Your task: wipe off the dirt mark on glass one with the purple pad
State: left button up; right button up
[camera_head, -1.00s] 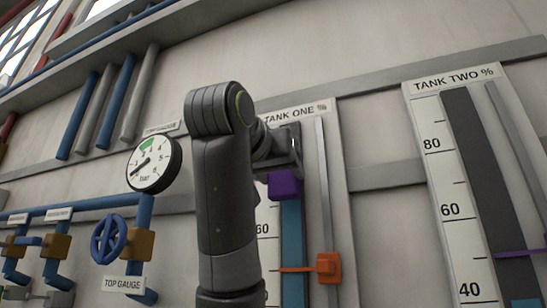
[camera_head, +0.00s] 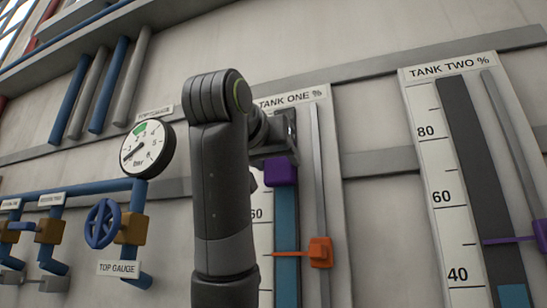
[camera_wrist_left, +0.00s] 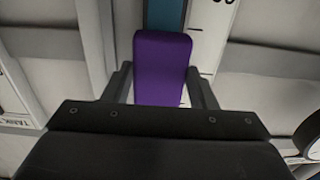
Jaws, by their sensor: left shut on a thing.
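The purple pad (camera_head: 281,171) is held at the tank one gauge, over its glass tube; it also shows in the left wrist view (camera_wrist_left: 161,65). My left gripper (camera_wrist_left: 160,90) is shut on the pad, with one finger on each side of it. In the head view my left gripper (camera_head: 283,150) is partly hidden by my arm. Glass one (camera_head: 286,210) is a tall tube with blue liquid below the pad. I cannot tell whether the pad touches the glass. No dirt mark shows on the visible part of the glass. My right gripper is not in view.
An orange pointer (camera_head: 320,252) sits on a rail right of glass one. The tank two gauge (camera_head: 480,180) stands further right with a purple pointer. A round dial gauge (camera_head: 147,149), a blue valve wheel (camera_head: 102,223) and pipes are on the left.

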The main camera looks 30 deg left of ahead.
pick_arm(q)
jog(key=shift+x, duration=0.85)
